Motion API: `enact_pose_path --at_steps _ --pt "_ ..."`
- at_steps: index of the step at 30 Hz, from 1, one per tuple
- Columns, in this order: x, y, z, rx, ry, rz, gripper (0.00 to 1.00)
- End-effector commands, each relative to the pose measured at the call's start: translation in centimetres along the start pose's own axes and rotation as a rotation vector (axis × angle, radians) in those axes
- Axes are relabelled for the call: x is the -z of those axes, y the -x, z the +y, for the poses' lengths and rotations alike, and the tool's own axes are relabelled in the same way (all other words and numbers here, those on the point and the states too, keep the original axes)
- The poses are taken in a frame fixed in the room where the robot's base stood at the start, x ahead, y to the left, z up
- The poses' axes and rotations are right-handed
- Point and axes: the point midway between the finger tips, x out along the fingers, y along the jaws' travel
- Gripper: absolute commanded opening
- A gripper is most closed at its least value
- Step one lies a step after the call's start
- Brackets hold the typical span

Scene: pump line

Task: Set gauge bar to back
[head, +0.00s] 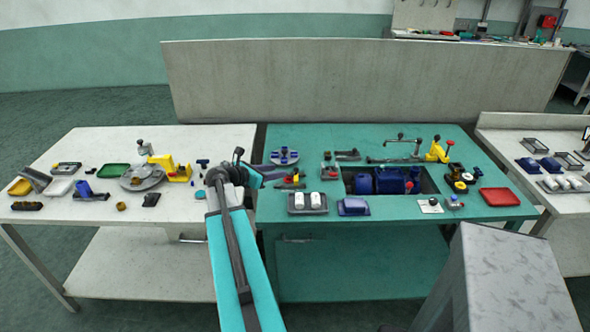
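I cannot tell for sure which part is the gauge bar. A thin silver bar on a post (403,140) stands at the back of the teal bench, behind the recess. A dark flat bar (388,160) lies along the recess's back edge. The blue pump (385,181) sits in the recess. My teal arm reaches up from the bottom of the head view to the gap between the benches. My gripper (272,172) seems to be at the teal bench's left edge, well left of both bars; its fingers are too small to read.
The teal bench (300,252) also carries a yellow clamp (437,151), a red tray (500,197), a tray with white blocks (308,211) and a round plate with blue parts (284,157). A grey partition (360,85) stands behind. A grey box (500,285) stands in front, right.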

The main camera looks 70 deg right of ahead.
Motion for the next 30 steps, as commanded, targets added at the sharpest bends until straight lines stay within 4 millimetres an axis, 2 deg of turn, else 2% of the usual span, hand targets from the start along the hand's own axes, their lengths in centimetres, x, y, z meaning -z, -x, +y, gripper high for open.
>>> enact_pose_path --at_steps 21,30 --pt "-0.1 -9.4 0.2 0.000 0.001 0.000 0.37" --pt "0.0 -12.2 0.2 -0.002 0.002 0.000 0.37"
